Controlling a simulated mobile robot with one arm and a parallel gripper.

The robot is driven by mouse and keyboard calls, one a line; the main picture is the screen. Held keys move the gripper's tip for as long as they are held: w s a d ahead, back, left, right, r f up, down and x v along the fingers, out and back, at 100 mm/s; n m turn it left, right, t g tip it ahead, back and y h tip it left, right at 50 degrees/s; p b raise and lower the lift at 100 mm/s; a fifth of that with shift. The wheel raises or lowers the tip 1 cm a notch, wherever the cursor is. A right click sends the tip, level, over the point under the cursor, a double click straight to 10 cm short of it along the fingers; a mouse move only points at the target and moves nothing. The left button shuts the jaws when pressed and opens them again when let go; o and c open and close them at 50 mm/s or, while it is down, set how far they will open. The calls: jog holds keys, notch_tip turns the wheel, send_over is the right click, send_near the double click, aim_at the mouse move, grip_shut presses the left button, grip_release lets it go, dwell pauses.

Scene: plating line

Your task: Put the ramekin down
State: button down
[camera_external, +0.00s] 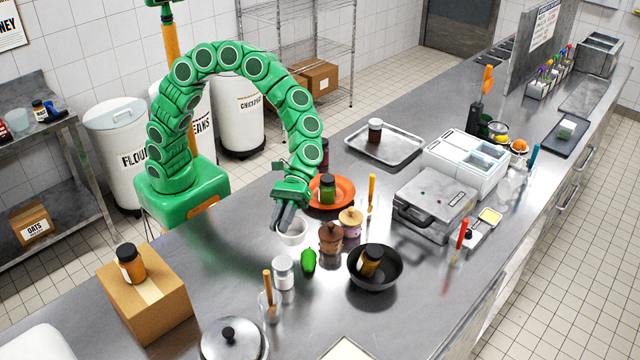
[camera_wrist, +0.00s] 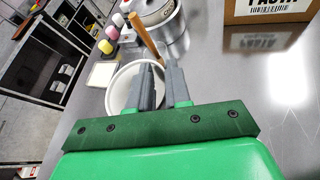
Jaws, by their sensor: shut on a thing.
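The ramekin (camera_external: 293,234) is a small white round bowl near the middle of the counter in the external view. My gripper (camera_external: 281,222) reaches down at its left side and is shut on its rim. In the wrist view, the white ramekin (camera_wrist: 122,88) shows beneath and left of the fingers. My gripper (camera_wrist: 161,72) has one grey finger over the inside of the bowl and the other outside its right wall. The ramekin looks upright and close to the steel counter (camera_external: 225,275). I cannot tell whether its base touches it.
An orange plate (camera_external: 345,187) with a jar stands behind. A black pan (camera_external: 375,282) is to the right. Bare counter lies to the left, before a cardboard box (camera_external: 150,305).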

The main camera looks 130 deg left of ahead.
jog(key=w+d+f+n+t, duration=0.1)
jog(key=w+d+f, duration=0.1)
jog(key=w+d, duration=0.5)
jog(key=w+d+f, duration=0.2)
jog(key=w+d, duration=0.1)
jog(key=w, duration=0.7)
jog(key=shift+w+d+f, duration=0.1)
jog(key=shift+f, duration=2.4)
jog(key=shift+d+f, duration=0.1)
jog(key=shift+f, duration=2.4)
jog(key=c, duration=1.1)
grip_release()
jog(key=shift+o, duration=0.2)
jog(key=shift+a+r, duration=0.25)
jog(key=shift+a, duration=0.15)
jog(key=v, duration=1.1)
jog(key=shift+s+d+r, duration=0.1)
jog(key=shift+s, duration=0.25)
